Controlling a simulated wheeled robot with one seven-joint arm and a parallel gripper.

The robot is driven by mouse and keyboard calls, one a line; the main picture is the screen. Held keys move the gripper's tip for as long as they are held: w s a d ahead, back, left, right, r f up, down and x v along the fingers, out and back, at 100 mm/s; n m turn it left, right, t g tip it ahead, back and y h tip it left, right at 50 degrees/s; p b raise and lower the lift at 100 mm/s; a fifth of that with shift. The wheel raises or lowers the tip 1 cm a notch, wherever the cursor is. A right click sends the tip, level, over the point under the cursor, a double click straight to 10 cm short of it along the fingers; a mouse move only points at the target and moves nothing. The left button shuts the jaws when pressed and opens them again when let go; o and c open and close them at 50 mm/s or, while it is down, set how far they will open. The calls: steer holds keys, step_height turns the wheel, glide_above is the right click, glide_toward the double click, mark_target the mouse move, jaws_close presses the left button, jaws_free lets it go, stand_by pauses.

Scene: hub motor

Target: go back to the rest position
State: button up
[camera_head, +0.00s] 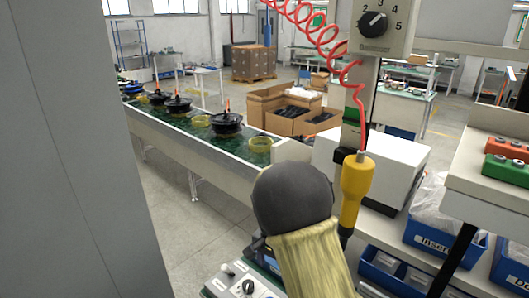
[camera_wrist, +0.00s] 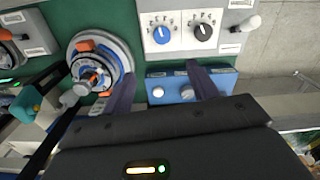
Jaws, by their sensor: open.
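My gripper (camera_wrist: 160,72) shows in the wrist view, with its two dark fingers spread apart and nothing between them. The fingers extend over a panel with a blue and a black dial (camera_wrist: 183,31) and a blue box with two pale knobs (camera_wrist: 188,88). I cannot tell the height of the fingers above them. To the left is a round device (camera_wrist: 100,62) with a blue ring and orange parts. My gripper cannot be made out in the head view.
In the head view, a conveyor (camera_head: 170,128) carries several dark hub motors (camera_head: 227,123). A yellow tool (camera_head: 356,178) hangs on a red coiled cord (camera_head: 322,35). Blue bins (camera_head: 432,238) stand at right. A dark rounded form fills the lower middle. Grey floor is open left.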

steer(key=s+d+r+n+t, duration=0.1)
steer(key=s+d+n, duration=0.1)
steer(key=s, duration=0.4)
steer(key=s+d+r+n, duration=0.2)
steer(key=s+d, duration=0.2)
steer(key=s, duration=0.2)
steer(key=s+d+r+n+t+b, duration=0.1)
steer(key=s+d+r+n, duration=0.1)
steer(key=s+d+n, duration=0.1)
steer(key=s+d, duration=0.1)
steer(key=s, duration=0.1)
steer(key=shift+s+t, duration=0.3)
steer(key=shift+s, duration=0.1)
steer(key=shift+w+d+r, duration=0.1)
steer(key=shift+d, duration=0.05)
steer(key=shift+s, duration=0.2)
